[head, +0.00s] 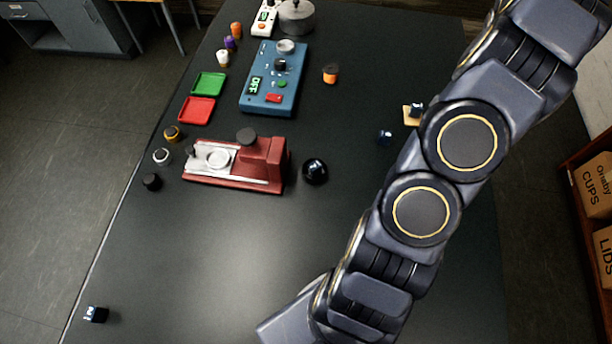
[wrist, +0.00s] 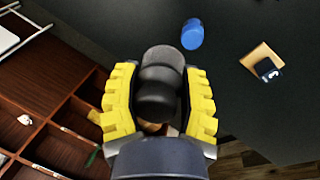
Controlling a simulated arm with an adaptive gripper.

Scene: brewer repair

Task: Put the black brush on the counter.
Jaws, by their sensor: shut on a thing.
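In the wrist view my gripper (wrist: 158,95), with yellow ridged fingers, is shut on a dark, rounded thing that I take for the black brush (wrist: 156,100). It has a greyer rounded end, and I cannot make out bristles. The gripper and brush are near the edge of the dark counter (wrist: 235,100); I cannot tell their height above it. In the head view the counter (head: 330,250) fills the middle. My arm crosses its right side, and neither gripper nor brush shows there.
Brown shelf compartments (wrist: 65,150) lie beside the counter edge. A blue cylinder (wrist: 192,34) and a tan block (wrist: 262,58) with a black piece are on the counter. The front middle is clear.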

